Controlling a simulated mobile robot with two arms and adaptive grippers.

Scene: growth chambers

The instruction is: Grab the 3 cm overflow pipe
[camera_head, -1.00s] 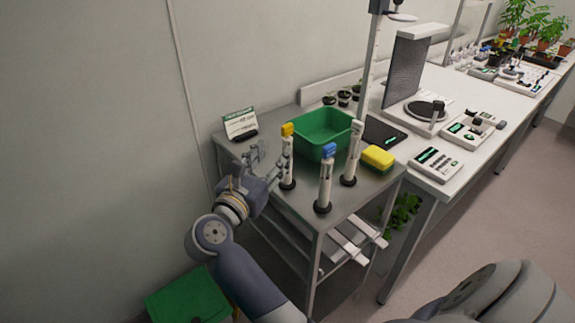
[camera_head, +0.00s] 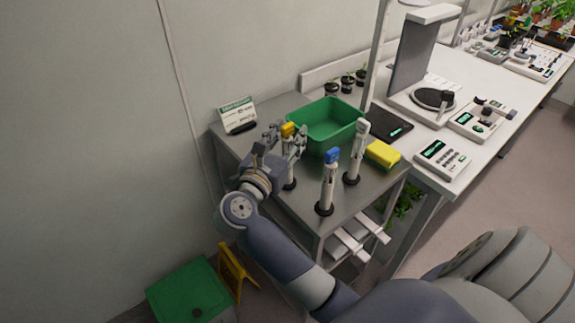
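Three upright pipes stand in dark round bases on a grey metal cart: one with a yellow top (camera_head: 288,130), one with a blue top (camera_head: 328,180), and one with a pale grey top (camera_head: 357,150). I cannot read any length marking, so I cannot tell which is the 3 cm one. My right gripper (camera_head: 287,143) is at the upper part of the yellow-topped pipe, with its fingers spread on either side. The fingers look open; any contact is too small to tell. My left gripper is not in view.
A green bin (camera_head: 330,118) stands just behind the pipes. A yellow sponge-like block (camera_head: 382,154) lies at right, and a small sign (camera_head: 238,115) stands at the back left. A white bench (camera_head: 470,100) with instruments adjoins the cart. A green box (camera_head: 190,292) sits on the floor.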

